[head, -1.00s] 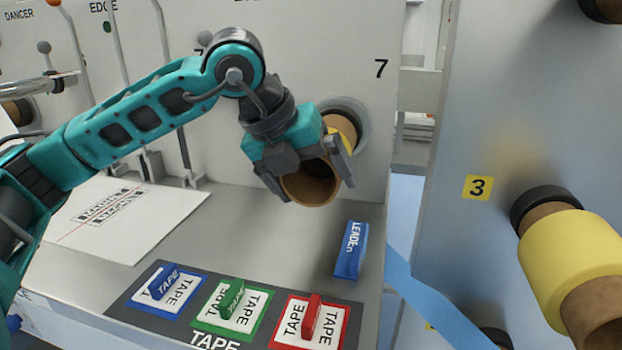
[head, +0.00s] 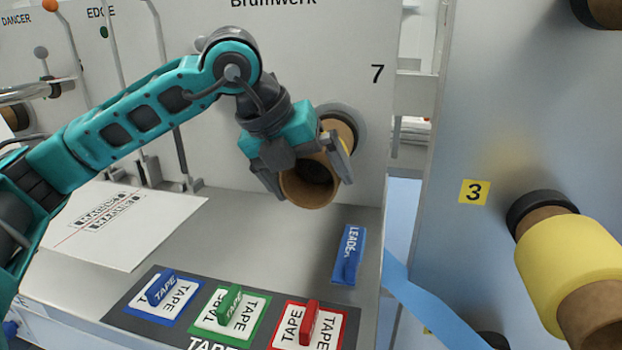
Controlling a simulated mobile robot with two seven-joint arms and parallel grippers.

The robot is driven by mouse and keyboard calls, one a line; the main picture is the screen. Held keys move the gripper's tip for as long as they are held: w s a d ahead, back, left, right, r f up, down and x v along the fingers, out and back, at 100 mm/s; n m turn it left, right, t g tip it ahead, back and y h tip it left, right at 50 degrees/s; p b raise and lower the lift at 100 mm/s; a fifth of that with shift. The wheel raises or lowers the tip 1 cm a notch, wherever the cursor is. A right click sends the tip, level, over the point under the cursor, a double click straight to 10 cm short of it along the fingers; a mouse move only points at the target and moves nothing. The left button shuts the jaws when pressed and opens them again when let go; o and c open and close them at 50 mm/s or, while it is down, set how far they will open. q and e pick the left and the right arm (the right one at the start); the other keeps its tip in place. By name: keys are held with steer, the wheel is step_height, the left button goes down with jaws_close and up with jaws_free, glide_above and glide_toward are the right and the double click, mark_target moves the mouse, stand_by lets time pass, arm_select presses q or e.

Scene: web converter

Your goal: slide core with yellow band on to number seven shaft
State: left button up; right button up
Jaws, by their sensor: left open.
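A brown core (head: 310,190) sits on the shaft below the number seven label (head: 377,73) on the pale panel, its open end facing me. Its far part (head: 340,128) shows near the dark round flange. My left gripper (head: 308,178) is open, with one finger on each side of the core. My right gripper is not in view.
At right, a brown core with a wide yellow wrap (head: 570,262) sits on the shaft by the number three label (head: 474,192). Below my left arm are a paper sheet (head: 150,232), tape blocks in blue, green and red (head: 308,322), and a blue leader block (head: 348,255).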

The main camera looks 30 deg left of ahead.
arm_select(q)
steer(key=p+v, duration=0.1)
steer(key=v, duration=1.1)
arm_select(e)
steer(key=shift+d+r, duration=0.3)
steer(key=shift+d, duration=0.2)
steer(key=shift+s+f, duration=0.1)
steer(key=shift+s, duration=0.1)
